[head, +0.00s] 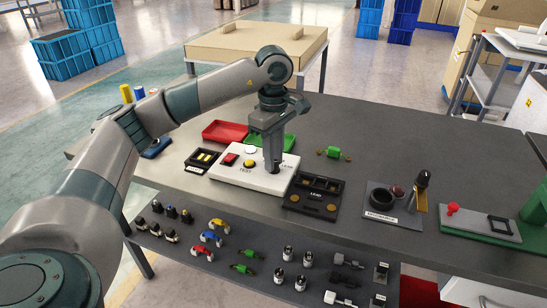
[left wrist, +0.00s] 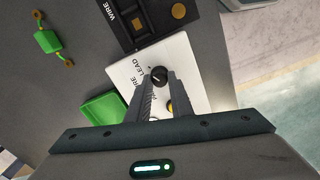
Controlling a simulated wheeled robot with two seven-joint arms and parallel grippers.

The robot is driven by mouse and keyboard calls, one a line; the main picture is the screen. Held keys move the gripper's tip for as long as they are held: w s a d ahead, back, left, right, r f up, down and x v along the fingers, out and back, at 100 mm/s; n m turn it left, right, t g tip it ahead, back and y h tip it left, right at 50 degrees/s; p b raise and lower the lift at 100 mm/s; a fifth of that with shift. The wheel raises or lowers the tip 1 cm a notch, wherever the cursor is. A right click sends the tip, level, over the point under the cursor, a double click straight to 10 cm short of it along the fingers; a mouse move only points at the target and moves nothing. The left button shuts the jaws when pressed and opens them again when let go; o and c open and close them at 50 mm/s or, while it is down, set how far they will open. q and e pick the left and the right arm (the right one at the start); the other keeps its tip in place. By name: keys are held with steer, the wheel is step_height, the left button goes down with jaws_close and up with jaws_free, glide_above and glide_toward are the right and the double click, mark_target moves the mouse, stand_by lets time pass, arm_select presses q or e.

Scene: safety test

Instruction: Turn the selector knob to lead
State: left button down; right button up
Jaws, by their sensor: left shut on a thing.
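The white control box (head: 225,173) stands on the grey table, with a red button (head: 231,158), a yellow button (head: 250,164) and a white button (head: 250,149). My left gripper (head: 272,168) points down over its right part. In the left wrist view the black selector knob (left wrist: 159,76) sits between the tips of my left gripper (left wrist: 159,82), which is shut on it. The LEAD label (left wrist: 157,59) and a partly covered WIRE label are printed beside the knob. The knob's pointing direction is too small to tell. My right gripper is not in view.
A black sorting tray (head: 310,207) labelled LEAD and WIRE stands close to the right of the box. A green part (head: 333,153) lies behind it. Red (head: 225,131) and green (left wrist: 104,109) trays lie behind the box. A black round fixture (head: 381,198) stands further right.

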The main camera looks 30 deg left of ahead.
arm_select(q)
steer(key=shift+w+r, duration=0.1)
steer(key=shift+r, duration=0.05)
steer(key=c, duration=1.6)
jaws_free()
